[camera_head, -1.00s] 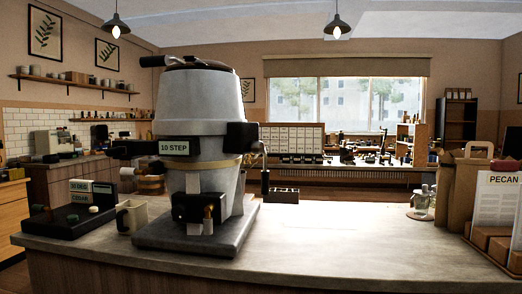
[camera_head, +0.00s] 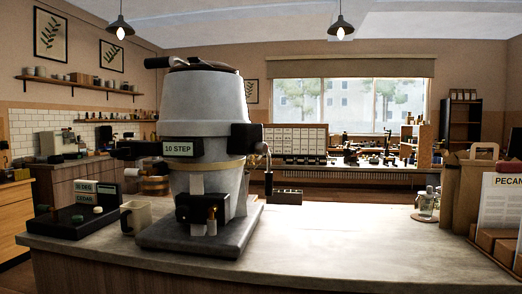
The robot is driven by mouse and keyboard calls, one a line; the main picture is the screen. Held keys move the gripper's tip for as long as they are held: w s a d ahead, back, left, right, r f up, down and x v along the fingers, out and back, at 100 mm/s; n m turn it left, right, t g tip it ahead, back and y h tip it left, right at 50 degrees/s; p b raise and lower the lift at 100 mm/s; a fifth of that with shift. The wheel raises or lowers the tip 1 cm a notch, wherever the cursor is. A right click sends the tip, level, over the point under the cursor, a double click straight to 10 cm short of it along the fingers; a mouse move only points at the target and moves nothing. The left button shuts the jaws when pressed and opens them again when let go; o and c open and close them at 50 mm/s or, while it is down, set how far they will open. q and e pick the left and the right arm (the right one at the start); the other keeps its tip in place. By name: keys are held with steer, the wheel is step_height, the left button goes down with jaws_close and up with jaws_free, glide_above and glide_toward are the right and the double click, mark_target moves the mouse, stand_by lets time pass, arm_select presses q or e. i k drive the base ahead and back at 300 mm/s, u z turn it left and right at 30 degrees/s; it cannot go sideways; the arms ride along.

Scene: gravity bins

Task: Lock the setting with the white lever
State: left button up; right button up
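A large grey grinder-like machine (camera_head: 205,110) stands on a dark base plate on the counter. Its collar carries a "10 STEP" label (camera_head: 178,149). A small white lever (camera_head: 211,227) points down at the front, below a black block (camera_head: 197,208) low on the machine. A crank-like handle (camera_head: 268,178) hangs at the machine's right side. Whether the white lever is locked cannot be told. Neither of my grippers is in view.
A dark tray with labelled cards (camera_head: 75,220) and a beige mug (camera_head: 134,217) stand left of the machine. A glass jar (camera_head: 426,204), a paper bag (camera_head: 460,185) and a "PECAN" sign (camera_head: 503,203) are at the right.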

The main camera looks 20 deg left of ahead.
mark_target(135, 172)
steer(key=u, duration=1.55)
steer(key=k, duration=0.5)
steer(key=u, duration=1.45)
steer(key=i, duration=0.85)
steer(key=z, duration=1.35)
